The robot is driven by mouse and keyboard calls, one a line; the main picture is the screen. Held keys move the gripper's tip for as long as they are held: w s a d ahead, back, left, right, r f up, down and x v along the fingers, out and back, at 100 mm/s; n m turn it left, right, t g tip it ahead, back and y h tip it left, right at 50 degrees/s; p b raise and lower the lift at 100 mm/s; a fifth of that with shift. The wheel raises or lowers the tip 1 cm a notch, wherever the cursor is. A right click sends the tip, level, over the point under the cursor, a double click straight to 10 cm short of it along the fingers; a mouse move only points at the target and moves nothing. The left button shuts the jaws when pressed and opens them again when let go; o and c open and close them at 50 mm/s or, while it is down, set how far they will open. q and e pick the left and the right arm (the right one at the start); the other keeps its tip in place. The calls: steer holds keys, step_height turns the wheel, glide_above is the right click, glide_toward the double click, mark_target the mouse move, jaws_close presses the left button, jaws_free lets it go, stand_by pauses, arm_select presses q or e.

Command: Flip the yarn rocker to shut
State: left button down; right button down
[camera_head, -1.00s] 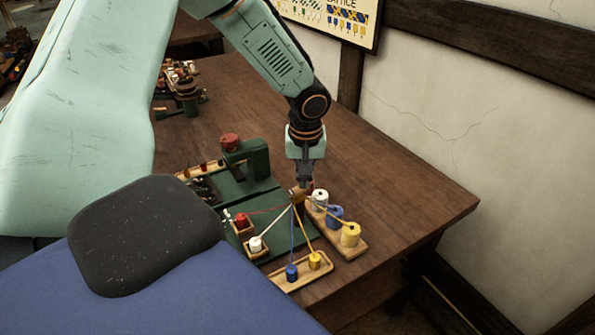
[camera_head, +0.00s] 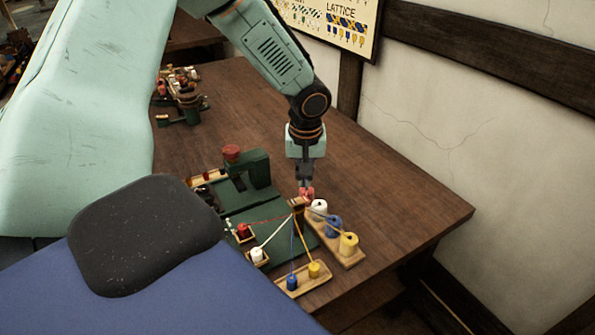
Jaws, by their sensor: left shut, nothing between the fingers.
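A green rope-making machine (camera_head: 255,207) stands on the wooden table, with a red knob (camera_head: 232,152) on its upright. Yarns run from several bobbins to a small wooden block (camera_head: 297,202) at its right side. A small red part (camera_head: 307,193) shows at my left gripper's fingertips; I cannot tell for sure whether it is the yarn rocker. My left gripper (camera_head: 305,184) points straight down, shut and empty, at or just above that red part and beside the block. Contact is too small to tell. My right gripper is not in view.
A wooden rack with white, blue and yellow spools (camera_head: 348,244) stands right of the block. A front tray holds a blue and a yellow bobbin (camera_head: 314,269). Red and white bobbins (camera_head: 257,255) sit left. The table's right side is clear, up to the wall.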

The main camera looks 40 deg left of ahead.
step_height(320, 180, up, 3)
steer(key=p, duration=0.3)
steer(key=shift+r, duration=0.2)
stand_by(0.3)
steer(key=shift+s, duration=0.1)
